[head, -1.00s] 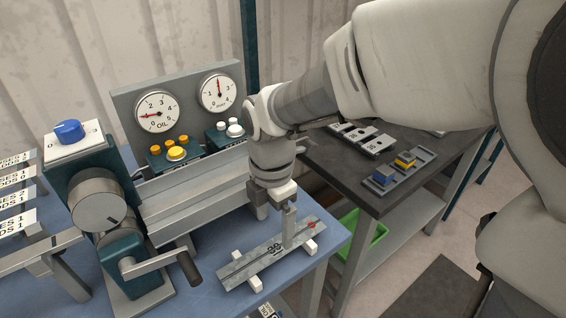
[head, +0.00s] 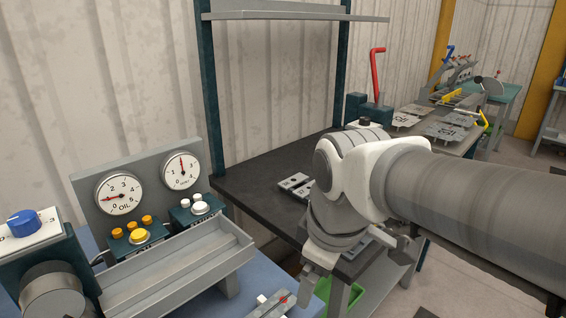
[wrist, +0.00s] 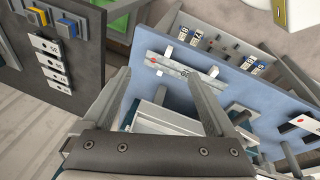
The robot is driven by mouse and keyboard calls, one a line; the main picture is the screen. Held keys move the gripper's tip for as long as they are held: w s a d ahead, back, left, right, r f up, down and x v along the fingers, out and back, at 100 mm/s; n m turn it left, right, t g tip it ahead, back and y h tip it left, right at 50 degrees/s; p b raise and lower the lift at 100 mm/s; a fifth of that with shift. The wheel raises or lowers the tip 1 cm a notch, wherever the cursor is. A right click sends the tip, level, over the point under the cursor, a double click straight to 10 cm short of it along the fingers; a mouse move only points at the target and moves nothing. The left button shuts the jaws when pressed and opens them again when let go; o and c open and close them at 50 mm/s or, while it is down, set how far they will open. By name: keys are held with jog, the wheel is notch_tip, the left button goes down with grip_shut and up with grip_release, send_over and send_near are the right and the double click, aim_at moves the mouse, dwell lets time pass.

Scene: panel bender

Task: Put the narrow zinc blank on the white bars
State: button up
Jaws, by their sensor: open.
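The narrow zinc blank (wrist: 186,73) is a grey strip with a dark number and a red dot at one end. In the wrist view it lies across two white bars (wrist: 168,52) on the blue table, and the bar ends stick out beside it.
The grey bender trough (head: 180,270) and gauge panel (head: 150,190) stand left of my gripper. A dark table (head: 265,190) behind holds numbered plates (head: 293,182); a green bin (head: 350,294) sits below. Blue and yellow blocks (wrist: 50,22) show in the wrist view.

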jog(key=s+d+m+t, duration=0.2)
jog(key=s+d+m, duration=0.2)
jog(key=m, duration=0.7)
jog(key=shift+s+d+r, duration=0.2)
jog(key=shift+s+d, duration=0.2)
jog(key=shift+d, duration=0.65)
notch_tip(320, 180, up, 8)
jog(key=p, duration=0.8)
jog(key=shift+r, duration=0.1)
